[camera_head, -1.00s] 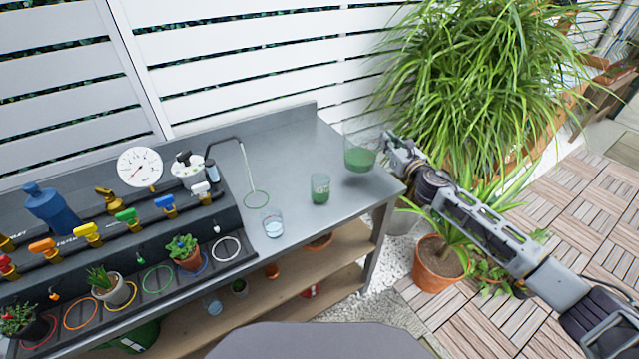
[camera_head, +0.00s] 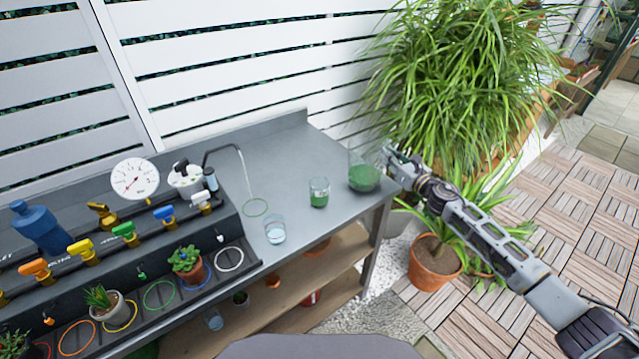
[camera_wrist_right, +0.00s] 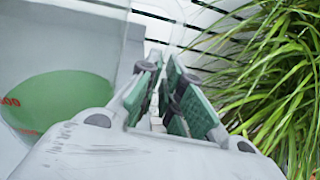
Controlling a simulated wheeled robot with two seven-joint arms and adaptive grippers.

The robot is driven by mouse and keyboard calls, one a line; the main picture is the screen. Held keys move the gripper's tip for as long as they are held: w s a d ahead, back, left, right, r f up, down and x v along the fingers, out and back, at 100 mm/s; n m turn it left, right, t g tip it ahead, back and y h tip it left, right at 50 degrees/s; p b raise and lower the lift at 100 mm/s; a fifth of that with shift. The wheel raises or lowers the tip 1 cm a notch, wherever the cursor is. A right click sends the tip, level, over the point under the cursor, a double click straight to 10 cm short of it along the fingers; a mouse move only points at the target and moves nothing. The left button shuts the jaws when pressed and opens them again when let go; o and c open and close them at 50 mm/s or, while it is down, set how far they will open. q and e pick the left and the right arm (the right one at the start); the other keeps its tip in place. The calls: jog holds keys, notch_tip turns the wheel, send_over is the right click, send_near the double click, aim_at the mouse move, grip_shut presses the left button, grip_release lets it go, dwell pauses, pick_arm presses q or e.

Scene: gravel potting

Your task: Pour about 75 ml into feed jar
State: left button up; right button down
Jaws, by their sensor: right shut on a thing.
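A large clear jug (camera_head: 364,178) with green liquid is at the right end of the grey bench. My right gripper (camera_head: 388,158) is at its right side and shut on it; the exact grip point is unclear. In the right wrist view the jug (camera_wrist_right: 60,100) fills the left side, with green liquid and a red mark, beside the gripper's fingers (camera_wrist_right: 172,100). The jug looks roughly upright; whether its base touches the bench is unclear. A small glass jar (camera_head: 319,192) with green liquid stands left of it. My left gripper is not in view.
A glass (camera_head: 275,229) of pale clear liquid stands near the bench's front edge. A thin spout (camera_head: 243,170) bends down above a green ring (camera_head: 256,207). Coloured valves, a gauge (camera_head: 135,178) and small potted plants line the left. A leafy plant (camera_head: 470,80) stands behind my right arm.

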aim_at(380, 139)
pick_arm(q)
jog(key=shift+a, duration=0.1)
pick_arm(e)
jog(key=shift+r, duration=0.2)
